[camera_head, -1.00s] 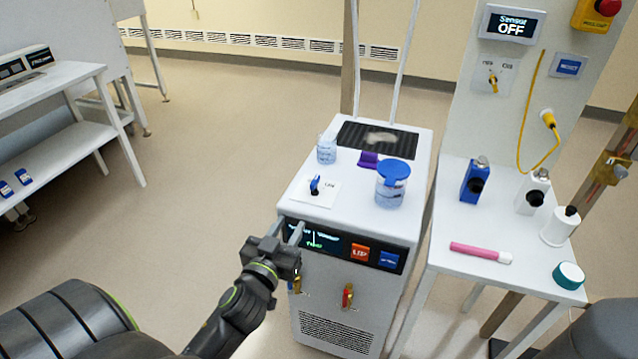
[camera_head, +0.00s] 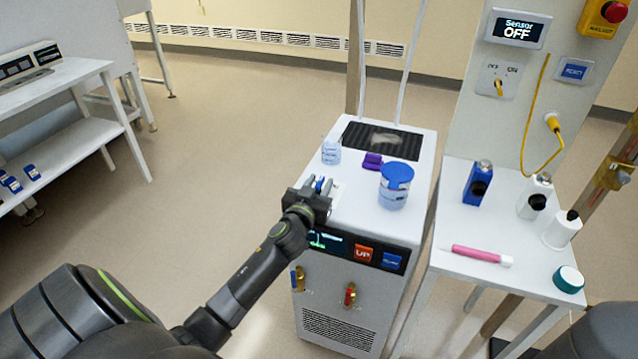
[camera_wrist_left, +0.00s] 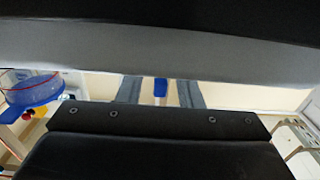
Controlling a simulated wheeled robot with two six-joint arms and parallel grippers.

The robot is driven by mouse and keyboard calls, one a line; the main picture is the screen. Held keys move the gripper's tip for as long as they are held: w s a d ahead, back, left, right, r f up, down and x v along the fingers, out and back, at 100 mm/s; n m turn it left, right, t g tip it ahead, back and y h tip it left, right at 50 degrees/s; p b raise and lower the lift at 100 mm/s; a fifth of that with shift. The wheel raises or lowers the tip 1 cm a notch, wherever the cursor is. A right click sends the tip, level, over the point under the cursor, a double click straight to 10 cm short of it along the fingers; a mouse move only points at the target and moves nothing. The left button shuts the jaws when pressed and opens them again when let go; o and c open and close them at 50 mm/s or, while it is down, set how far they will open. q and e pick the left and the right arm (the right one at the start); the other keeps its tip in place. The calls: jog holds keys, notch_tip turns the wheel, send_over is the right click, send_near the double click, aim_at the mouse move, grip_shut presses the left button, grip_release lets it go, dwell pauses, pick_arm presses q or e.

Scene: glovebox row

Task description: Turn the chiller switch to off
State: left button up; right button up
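The chiller (camera_head: 410,225) is a white cabinet with a dark front display panel (camera_head: 350,248). Its switch, a small blue knob (camera_head: 319,184), is on the top near the front left. My left gripper (camera_head: 320,186) is at the switch, with one finger on each side of the knob. In the left wrist view the blue knob (camera_wrist_left: 160,88) shows between the two fingers (camera_wrist_left: 159,93), with a gap on both sides, so the gripper is open. The plate under the switch is mostly hidden by the gripper, and its marks cannot be read. My right gripper is out of view.
A blue-lidded jar (camera_head: 395,184), a small beaker (camera_head: 331,152) and a purple piece (camera_head: 372,160) stand on the chiller top near the switch. A table (camera_head: 480,225) with bottles and a pink tube stands to the right. Floor at the left is clear.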

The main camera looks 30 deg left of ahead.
pick_arm(q)
jog(key=shift+w, duration=0.1)
jog(key=shift+c, duration=0.2)
grip_shut()
jog(key=shift+f+b, duration=0.15)
jog(key=shift+b, duration=0.25)
jog(key=n+g+y+b, duration=0.1)
jog(key=n+y+b, duration=0.1)
jog(key=y+b, duration=0.1)
jog(key=n+g+y+b, duration=0.1)
jog(key=n+y+b, duration=0.1)
jog(key=y+b, duration=0.1)
jog(key=shift+d+f+g+b, duration=0.15)
jog(key=shift+g+b, duration=0.15)
jog(key=shift+b, duration=0.55)
jog(key=shift+r+n+g+y+b, duration=0.2)
jog(key=shift+n+g+y+b, duration=0.7)
jog(key=shift+n+y+b, duration=0.15)
jog(key=shift+r, duration=0.1)
jog(key=shift+o, duration=0.2)
grip_release()
